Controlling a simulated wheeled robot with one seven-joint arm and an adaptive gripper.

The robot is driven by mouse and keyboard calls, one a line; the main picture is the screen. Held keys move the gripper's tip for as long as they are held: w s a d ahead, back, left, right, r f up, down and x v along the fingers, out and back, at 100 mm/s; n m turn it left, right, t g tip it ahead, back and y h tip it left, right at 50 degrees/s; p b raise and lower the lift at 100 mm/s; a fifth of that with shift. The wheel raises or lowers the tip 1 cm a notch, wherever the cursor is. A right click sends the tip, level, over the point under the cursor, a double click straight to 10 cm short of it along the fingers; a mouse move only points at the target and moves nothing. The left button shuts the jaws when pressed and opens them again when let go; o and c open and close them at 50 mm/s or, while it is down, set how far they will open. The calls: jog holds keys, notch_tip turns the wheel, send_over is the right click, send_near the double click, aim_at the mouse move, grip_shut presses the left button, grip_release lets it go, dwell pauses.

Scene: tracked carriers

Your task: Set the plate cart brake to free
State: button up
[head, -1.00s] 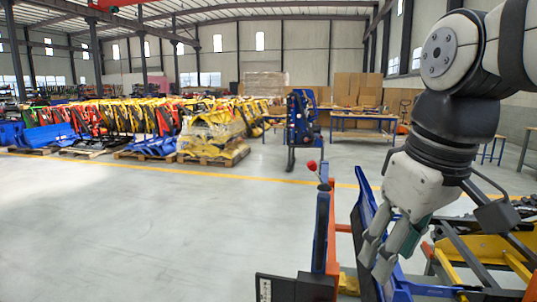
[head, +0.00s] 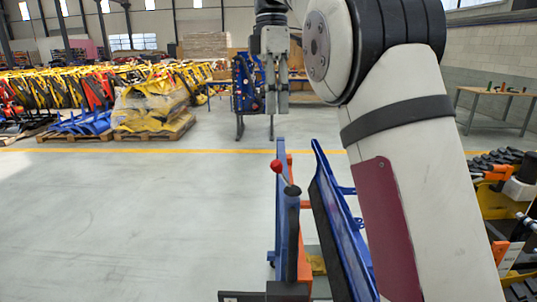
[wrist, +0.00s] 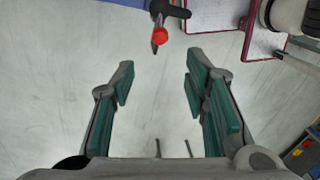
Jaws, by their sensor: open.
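A brake lever with a red knob (head: 277,166) rises from a dark post (head: 292,222) on the blue and orange cart (head: 282,205) in the head view. The lever leans up and to the left. In the head view my gripper (head: 277,112) hangs with its fingers down, above the knob in the picture. In the wrist view my gripper (wrist: 160,76) is open and empty, with green pads on its fingers. The red knob (wrist: 161,38) shows just beyond the fingertips, near the middle of the gap, and nothing touches it. The lever's lower end is partly hidden.
A slanted blue panel (head: 345,235) stands on the cart right of the lever. My arm covers much of the right side. Yellow machinery (head: 158,100) on pallets stands far back, with a wooden table (head: 495,95) at the right. The floor to the left is clear.

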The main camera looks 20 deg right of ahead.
aim_at(275, 161)
jog(key=f, duration=0.4)
jog(key=s+f+p, duration=0.1)
jog(key=f, duration=0.4)
jog(key=f+p, duration=0.1)
jog(key=f, duration=0.3)
jog(key=shift+s+f, duration=0.3)
jog(key=shift+s, duration=0.1)
grip_shut()
